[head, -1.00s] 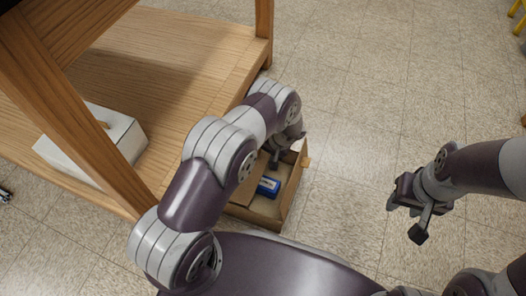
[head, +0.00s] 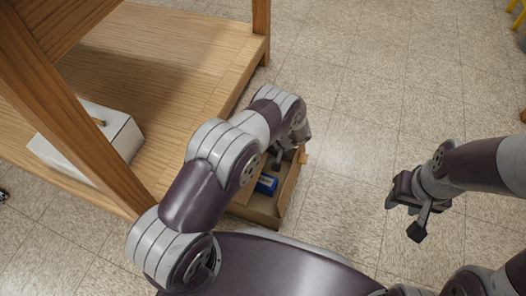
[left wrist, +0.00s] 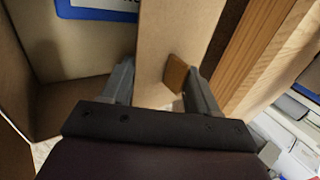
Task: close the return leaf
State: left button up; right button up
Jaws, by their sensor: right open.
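An open box-like compartment of tan board (head: 287,198) sticks out from the wooden bench, with a blue, white-labelled item (head: 266,184) inside. A tan upright panel (left wrist: 158,35) shows in the left wrist view with a small brown wooden block (left wrist: 175,72) on it. I take this panel to be part of the leaf. My left gripper (left wrist: 160,88) has its fingers apart, one each side of the panel. In the head view my left arm partly hides the compartment and this gripper. My right gripper (head: 408,213) is open and empty over the floor at the right.
The wooden bench (head: 175,75) has a thick slanting post (head: 75,125) and a lower shelf. A white box (head: 85,150) sits on the shelf at the left. Tiled floor (head: 355,130) is clear to the right of the compartment.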

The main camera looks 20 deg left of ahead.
pick_arm(q)
jog(key=p+v, duration=0.6)
jog(key=v, duration=0.6)
jog(key=shift+d+r+p, duration=0.15)
jog(key=shift+r+p, duration=0.1)
jog(key=shift+p, duration=0.05)
jog(key=shift+c, duration=0.3)
